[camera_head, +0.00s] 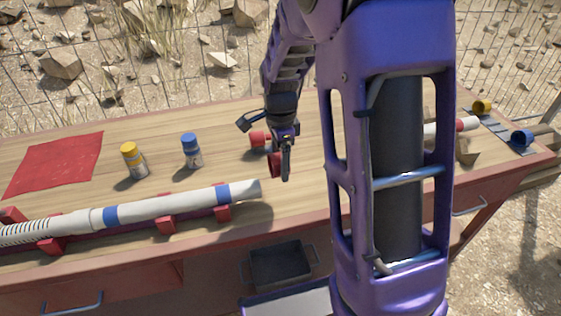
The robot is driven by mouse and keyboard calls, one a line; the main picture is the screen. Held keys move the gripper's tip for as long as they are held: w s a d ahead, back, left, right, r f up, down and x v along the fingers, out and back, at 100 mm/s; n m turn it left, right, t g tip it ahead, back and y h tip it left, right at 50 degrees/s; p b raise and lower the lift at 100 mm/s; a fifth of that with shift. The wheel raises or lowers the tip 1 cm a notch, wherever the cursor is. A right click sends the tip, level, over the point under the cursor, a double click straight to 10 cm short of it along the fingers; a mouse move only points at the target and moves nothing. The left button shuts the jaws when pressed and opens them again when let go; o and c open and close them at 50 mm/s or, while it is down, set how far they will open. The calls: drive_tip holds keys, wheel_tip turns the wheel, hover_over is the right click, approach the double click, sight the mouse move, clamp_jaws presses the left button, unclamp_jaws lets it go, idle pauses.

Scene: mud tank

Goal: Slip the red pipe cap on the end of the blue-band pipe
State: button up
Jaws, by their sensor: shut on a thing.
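The blue-band pipe (165,206) is a long white pipe with blue bands, lying on red supports along the front of the table. Its plain right end (248,189) points right. My gripper (284,163) is shut on the red pipe cap (275,166), and its dark fingers cover part of the cap. The cap is above and slightly right of the pipe end in the picture, apart from it. A second red piece (257,139) shows just behind the gripper; I cannot tell exactly what it is.
A red cloth (55,163) lies at left. My arm hides part of the right side.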

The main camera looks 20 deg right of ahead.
sight(255, 182)
drive_tip(key=shift+f, duration=0.15)
drive_tip(key=f+b, duration=0.4)
drive_tip(key=f, duration=0.1)
drive_tip(key=shift+a, duration=0.4)
drive_tip(key=shift+a+f+b, duration=0.4)
drive_tip(key=shift+f+b, duration=0.2)
drive_tip(key=shift+f, duration=0.2)
drive_tip(key=shift+a+p, duration=0.3)
drive_tip(key=shift+a, duration=0.1)
idle(0.7)
drive_tip(key=shift+a+p, duration=0.4)
drive_tip(key=shift+a, duration=1.7)
drive_tip(key=o, duration=1)
